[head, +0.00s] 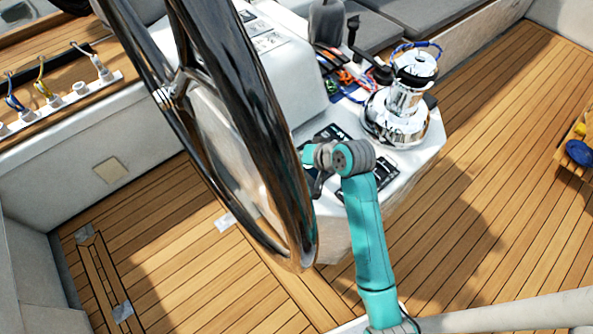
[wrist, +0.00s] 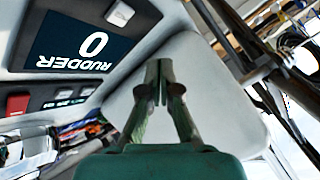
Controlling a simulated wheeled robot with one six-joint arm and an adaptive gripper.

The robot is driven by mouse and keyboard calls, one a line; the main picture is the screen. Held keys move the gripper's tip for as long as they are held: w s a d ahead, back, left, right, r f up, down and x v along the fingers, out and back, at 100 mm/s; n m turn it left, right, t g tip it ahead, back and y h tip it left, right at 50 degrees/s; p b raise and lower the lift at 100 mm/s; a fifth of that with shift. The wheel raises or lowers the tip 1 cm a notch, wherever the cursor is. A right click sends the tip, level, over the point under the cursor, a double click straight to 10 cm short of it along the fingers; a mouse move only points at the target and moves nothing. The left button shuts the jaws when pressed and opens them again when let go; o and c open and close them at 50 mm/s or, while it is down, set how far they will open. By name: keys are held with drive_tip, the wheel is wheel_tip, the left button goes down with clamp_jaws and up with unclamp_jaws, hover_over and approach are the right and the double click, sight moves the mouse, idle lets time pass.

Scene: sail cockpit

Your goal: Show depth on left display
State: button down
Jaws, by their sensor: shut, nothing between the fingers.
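A dark display (wrist: 85,42) reads RUDDER 0, upside down, at the upper left of the wrist view. I cannot tell whether it is the left display; no depth reading shows. A pale square button (wrist: 119,13) is beside it. My gripper (wrist: 160,78) is shut and empty, with its fingertips in front of a plain white panel (wrist: 205,75), to the right of the display. I cannot tell whether they touch the panel. In the head view my arm reaches to the wheel, and the fingertips are not clearly visible there.
A large steering wheel (head: 262,120) stands close to my arm's end. A chrome winch (head: 398,112) and dark panels (head: 380,176) are on the white console. A red button (wrist: 17,104) is below the display. Open teak floor (head: 480,180) lies to the right.

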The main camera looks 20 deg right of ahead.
idle(0.5)
drive_tip(key=m, duration=0.3)
drive_tip(key=shift+r, duration=0.4)
wheel_tip(320, 180, up, 3)
drive_tip(key=m, duration=1.3)
drive_tip(key=shift+a+m+y, duration=0.1)
drive_tip(key=shift+m+y, duration=0.3)
drive_tip(key=shift+f, duration=4.4)
drive_tip(key=shift+f, duration=0.15)
